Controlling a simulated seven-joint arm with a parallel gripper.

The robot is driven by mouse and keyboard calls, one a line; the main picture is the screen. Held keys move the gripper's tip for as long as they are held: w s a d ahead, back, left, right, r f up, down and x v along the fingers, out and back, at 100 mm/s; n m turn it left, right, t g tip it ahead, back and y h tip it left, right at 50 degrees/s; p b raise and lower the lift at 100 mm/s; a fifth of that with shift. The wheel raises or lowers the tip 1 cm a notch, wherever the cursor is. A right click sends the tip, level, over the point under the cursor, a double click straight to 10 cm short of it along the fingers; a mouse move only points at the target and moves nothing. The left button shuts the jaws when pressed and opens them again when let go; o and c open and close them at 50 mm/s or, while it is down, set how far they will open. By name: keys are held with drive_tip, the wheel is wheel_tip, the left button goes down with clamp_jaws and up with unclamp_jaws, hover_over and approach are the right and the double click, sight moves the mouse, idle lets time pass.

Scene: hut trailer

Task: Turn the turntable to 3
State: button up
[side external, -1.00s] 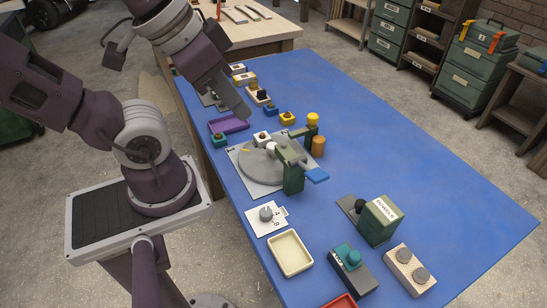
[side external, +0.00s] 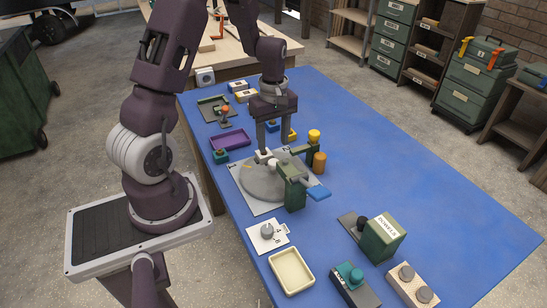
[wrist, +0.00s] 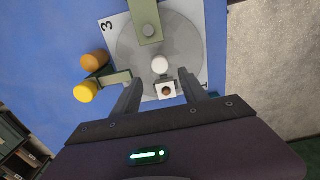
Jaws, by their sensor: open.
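The turntable (side external: 258,185) is a round grey disc on a light square plate on the blue table. A white knob (wrist: 160,65) stands on it, and a white block with a brown top (wrist: 166,91) sits near its edge. In the wrist view a "3" (wrist: 107,27) is printed at the plate's upper left corner. My gripper (wrist: 160,90) points down over the disc's far edge, open, with its fingers on either side of the white block. I cannot tell whether they touch it.
A yellow knob (side external: 314,135) and an orange cylinder (side external: 319,163) stand close beside the disc. A purple tray (side external: 231,141), a cream tray (side external: 291,271) and a green box (side external: 382,239) are around it.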

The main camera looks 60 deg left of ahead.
sight(274, 161)
wheel_tip(274, 161, down, 6)
drive_tip(key=shift+d+f, duration=0.1)
drive_tip(key=shift+f, duration=0.15)
drive_tip(key=shift+c, duration=0.4)
clamp_jaws()
idle(0.9)
